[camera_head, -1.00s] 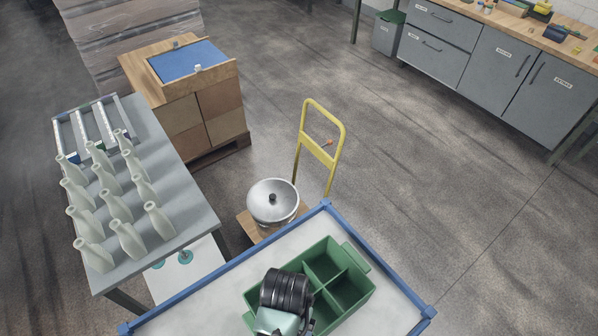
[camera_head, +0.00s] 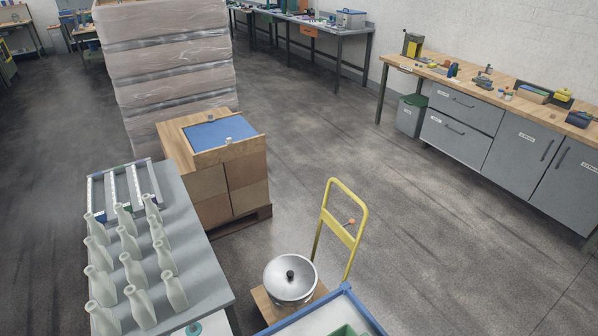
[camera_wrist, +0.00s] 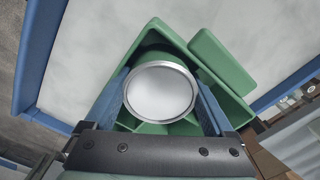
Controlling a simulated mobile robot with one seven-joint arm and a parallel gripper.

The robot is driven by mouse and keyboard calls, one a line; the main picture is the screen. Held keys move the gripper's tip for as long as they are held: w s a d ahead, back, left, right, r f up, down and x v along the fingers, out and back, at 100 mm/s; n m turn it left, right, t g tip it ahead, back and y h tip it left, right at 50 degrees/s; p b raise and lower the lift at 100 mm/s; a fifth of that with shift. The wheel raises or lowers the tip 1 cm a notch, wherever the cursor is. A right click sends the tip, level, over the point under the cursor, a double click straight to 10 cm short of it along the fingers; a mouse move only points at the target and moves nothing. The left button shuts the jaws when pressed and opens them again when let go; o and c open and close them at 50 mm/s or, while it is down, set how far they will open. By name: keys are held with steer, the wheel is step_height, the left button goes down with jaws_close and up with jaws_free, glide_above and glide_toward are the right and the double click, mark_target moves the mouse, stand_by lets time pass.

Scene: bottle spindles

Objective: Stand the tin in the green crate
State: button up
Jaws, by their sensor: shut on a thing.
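The tin (camera_wrist: 160,92) shows end-on in the wrist view as a pale round face with a silvery rim. My gripper (camera_wrist: 163,98) is shut on it, with a blue finger on each side. The green crate (camera_wrist: 222,62) lies beyond the tin, with its walls and part of its dividers showing around it. I cannot tell how deep the tin is in the crate or whether it touches the bottom. In the head view only a small corner of the crate (camera_head: 344,331) shows at the bottom edge; the tin and gripper are out of that view.
The crate is on a pale table with a blue rim (camera_head: 348,290). Several pale bottles (camera_head: 134,270) stand on a grey table at left. Open floor lies to the right.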

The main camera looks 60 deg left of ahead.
steer(key=shift+f, duration=0.4)
steer(key=o, duration=1.4)
steer(key=shift+s+f, duration=0.1)
step_height(320, 180, up, 13)
steer(key=shift+r, duration=0.2)
